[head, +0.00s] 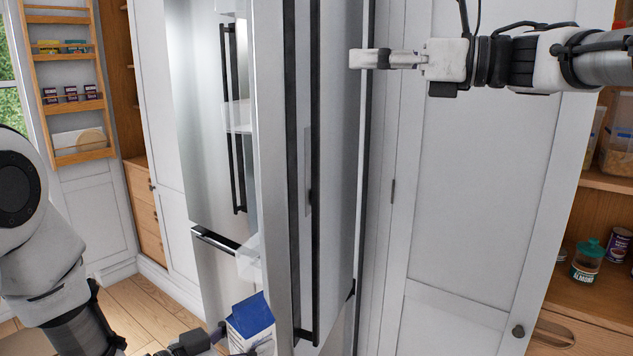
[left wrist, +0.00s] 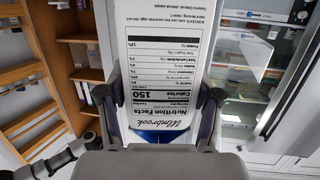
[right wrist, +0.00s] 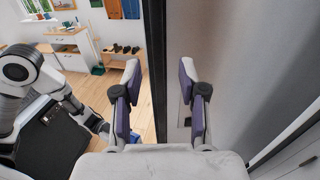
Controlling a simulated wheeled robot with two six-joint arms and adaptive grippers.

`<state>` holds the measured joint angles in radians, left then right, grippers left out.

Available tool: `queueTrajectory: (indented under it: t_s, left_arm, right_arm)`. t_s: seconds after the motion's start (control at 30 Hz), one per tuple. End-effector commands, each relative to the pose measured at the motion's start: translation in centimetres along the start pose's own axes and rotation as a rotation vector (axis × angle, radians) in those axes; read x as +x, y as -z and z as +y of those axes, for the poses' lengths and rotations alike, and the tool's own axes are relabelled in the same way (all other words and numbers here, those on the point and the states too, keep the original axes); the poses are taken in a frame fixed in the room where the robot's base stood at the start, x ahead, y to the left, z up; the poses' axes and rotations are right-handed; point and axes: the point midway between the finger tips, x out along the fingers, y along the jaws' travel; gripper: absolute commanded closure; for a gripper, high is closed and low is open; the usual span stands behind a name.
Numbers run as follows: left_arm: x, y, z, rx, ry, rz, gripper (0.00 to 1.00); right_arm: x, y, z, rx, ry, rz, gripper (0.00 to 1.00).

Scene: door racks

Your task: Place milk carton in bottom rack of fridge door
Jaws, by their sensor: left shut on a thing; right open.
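A white milk carton with a blue top (head: 250,318) is at the bottom of the head view, left of the open fridge door (head: 275,180). My left gripper (head: 215,342), partly cut off there, is shut on it. In the left wrist view the carton (left wrist: 165,60) fills the space between the fingers, its nutrition label facing the camera and its print upside down. Clear racks (head: 238,116) show along the door's inner side, one lower (head: 248,262) just above the carton; I cannot tell if that is the bottom one. My right gripper (head: 357,58) is open, fingers either side of a dark door edge (right wrist: 158,60).
Dark vertical handles (head: 302,180) run down the door front. A tall white cabinet (head: 470,200) stands to the right, with open wooden shelves and jars (head: 588,260) beyond. A wooden rack (head: 65,90) hangs at the left. Bare wooden floor (head: 145,310) shows at lower left.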

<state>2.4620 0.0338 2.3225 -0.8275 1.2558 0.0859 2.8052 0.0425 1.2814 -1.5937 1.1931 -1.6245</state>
Motion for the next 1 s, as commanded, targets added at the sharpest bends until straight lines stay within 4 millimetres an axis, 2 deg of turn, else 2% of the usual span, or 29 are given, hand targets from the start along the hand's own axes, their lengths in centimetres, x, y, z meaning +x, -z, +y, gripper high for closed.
queueTrajectory:
  t_s: [0.03, 0.2, 0.33, 0.5, 0.73, 0.83, 0.87, 1.0]
  left_arm:
    - [-0.2, 1.0, 0.0, 0.001, 0.001, 0.004, 1.00]
    - [-0.4, 2.3, 0.0, 0.001, 0.001, 0.004, 1.00]
    - [-0.6, 3.0, 0.0, 0.001, 0.001, 0.004, 1.00]
    - [-0.6, 3.2, 0.0, 0.001, 0.001, 0.004, 1.00]
    - [-0.6, 3.1, 0.0, 0.001, 0.001, 0.004, 1.00]
    - [-0.6, 3.1, 0.0, 0.001, 0.001, 0.004, 1.00]
    - [-0.6, 3.1, 0.0, 0.001, 0.001, 0.004, 1.00]
    - [-0.6, 3.1, 0.0, 0.001, 0.001, 0.004, 1.00]
  right_arm:
    - [1.3, -0.4, 0.0, 0.000, -0.001, 0.003, 0.58]
    - [5.1, -0.4, 0.0, 0.001, -0.002, 0.003, 0.58]
    - [7.2, -0.3, 0.0, 0.002, 0.000, 0.001, 0.58]
    - [8.4, -0.1, 0.0, 0.003, 0.000, -0.001, 0.58]
    - [8.5, -0.1, 0.0, 0.003, 0.000, -0.002, 0.58]
    - [8.5, -0.1, 0.0, 0.003, 0.000, -0.002, 0.94]
    - [8.5, -0.1, 0.0, 0.003, 0.000, -0.002, 1.00]
    - [8.5, -0.1, 0.0, 0.003, 0.001, -0.002, 1.00]
